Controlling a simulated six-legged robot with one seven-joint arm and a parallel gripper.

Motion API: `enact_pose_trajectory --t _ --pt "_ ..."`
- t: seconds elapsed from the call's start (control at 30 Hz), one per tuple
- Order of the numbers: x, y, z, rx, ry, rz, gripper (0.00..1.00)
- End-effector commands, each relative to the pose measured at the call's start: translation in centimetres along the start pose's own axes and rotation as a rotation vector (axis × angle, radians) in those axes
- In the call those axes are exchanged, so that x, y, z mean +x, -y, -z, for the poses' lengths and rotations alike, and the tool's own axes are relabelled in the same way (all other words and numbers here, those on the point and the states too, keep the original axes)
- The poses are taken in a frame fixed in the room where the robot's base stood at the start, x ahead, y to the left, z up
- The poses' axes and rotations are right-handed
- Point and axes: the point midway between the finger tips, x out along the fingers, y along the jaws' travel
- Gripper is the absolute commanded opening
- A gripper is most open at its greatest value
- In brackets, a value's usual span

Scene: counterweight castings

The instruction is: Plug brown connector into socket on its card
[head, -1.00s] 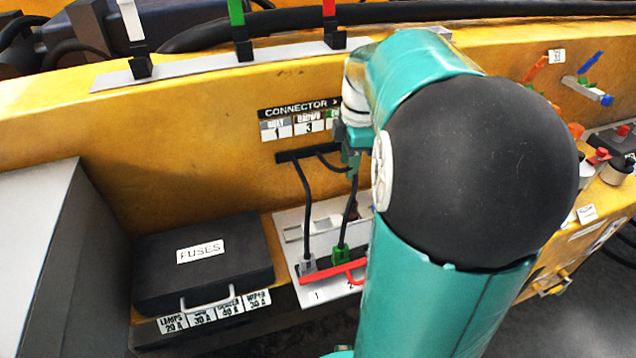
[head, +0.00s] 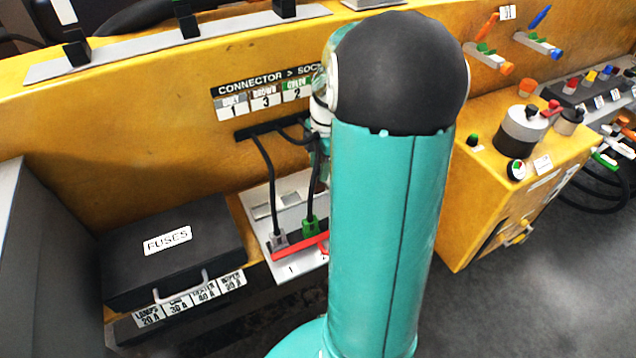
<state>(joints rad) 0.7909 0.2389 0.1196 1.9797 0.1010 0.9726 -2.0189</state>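The card (head: 250,88) on the yellow wall reads "CONNECTOR > SOCK…", with gray 1, brown 3 and green 2. A gray connector (head: 279,241) and a green connector (head: 310,226) stand on the pale socket panel (head: 262,212), each on a black cable. The gray one is above the number 1. The brown connector and socket 3 are not visible; my arm covers the right part of the panel. My gripper (head: 319,145) shows only as a sliver beside the arm, below the card. Its fingertips and anything in them are hidden.
A red bar (head: 298,247) runs along the panel's front. A black fuse box (head: 175,246) with a handle stands to the left. A black cable holder (head: 262,131) sits above the panel. A yellow console (head: 480,195) with knobs stands right; floor shows in front of it.

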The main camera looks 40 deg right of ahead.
Motion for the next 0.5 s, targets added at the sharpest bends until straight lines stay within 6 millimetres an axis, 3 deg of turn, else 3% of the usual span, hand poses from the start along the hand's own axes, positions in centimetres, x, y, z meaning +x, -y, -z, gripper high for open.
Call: enact_pose_trajectory --t 0.2,0.47,0.5 --pt "3.1 -0.1 0.0 0.001 -0.001 0.002 0.38" --pt "3.4 -0.1 0.0 0.001 0.000 0.000 0.38" --pt "3.4 -0.1 0.0 0.001 0.000 0.000 0.32"
